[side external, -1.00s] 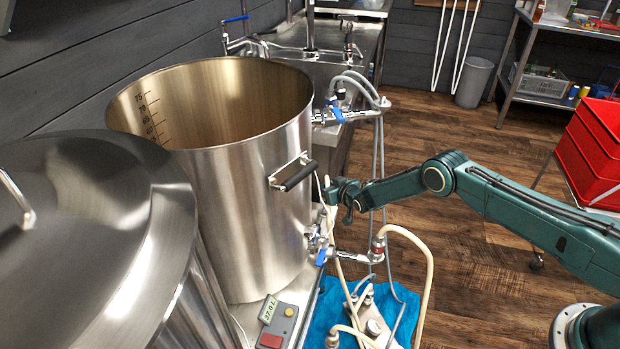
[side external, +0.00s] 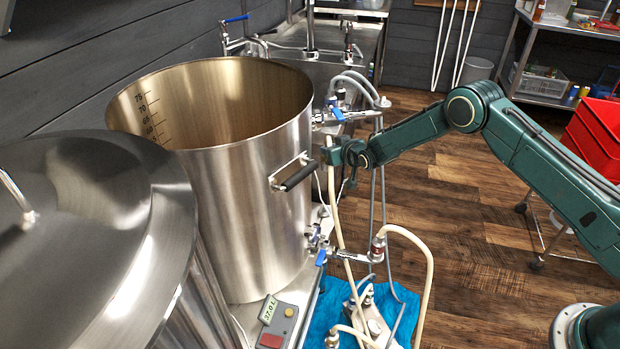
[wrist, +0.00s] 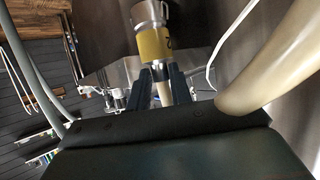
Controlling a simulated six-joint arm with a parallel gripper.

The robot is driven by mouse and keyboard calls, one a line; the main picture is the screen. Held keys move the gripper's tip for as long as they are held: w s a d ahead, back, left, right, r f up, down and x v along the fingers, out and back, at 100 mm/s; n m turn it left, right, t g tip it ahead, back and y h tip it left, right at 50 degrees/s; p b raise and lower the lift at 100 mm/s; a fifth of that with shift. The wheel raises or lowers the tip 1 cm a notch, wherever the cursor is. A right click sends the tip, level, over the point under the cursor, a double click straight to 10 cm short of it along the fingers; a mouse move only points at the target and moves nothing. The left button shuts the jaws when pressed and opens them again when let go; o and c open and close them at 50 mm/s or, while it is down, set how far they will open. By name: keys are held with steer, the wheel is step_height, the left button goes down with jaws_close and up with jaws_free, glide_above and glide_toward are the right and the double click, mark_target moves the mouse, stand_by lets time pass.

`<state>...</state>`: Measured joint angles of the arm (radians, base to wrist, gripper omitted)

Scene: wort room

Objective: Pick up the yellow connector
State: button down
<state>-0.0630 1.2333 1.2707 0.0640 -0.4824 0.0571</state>
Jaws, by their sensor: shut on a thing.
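The yellow connector (wrist: 153,46) shows in the wrist view as a metal fitting with a yellow band, on the end of a pale hose. My gripper (wrist: 161,74) is shut on it, with dark fingers on both sides just below the band. In the side external view my gripper (side external: 330,155) is beside the large steel kettle (side external: 245,200), near its black side handle (side external: 297,173). The connector is too small to make out clearly there. A pale hose (side external: 338,222) hangs down below the gripper.
Valves with blue levers (side external: 338,115) and grey hoses stand close behind my gripper. Another cream hose (side external: 428,262) loops up from a fitting over a blue cloth (side external: 325,310). A domed steel lid (side external: 95,200) is at the left. Open wooden floor (side external: 440,220) lies to the right.

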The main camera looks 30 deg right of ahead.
steer(key=shift+r, duration=0.35)
stand_by(0.5)
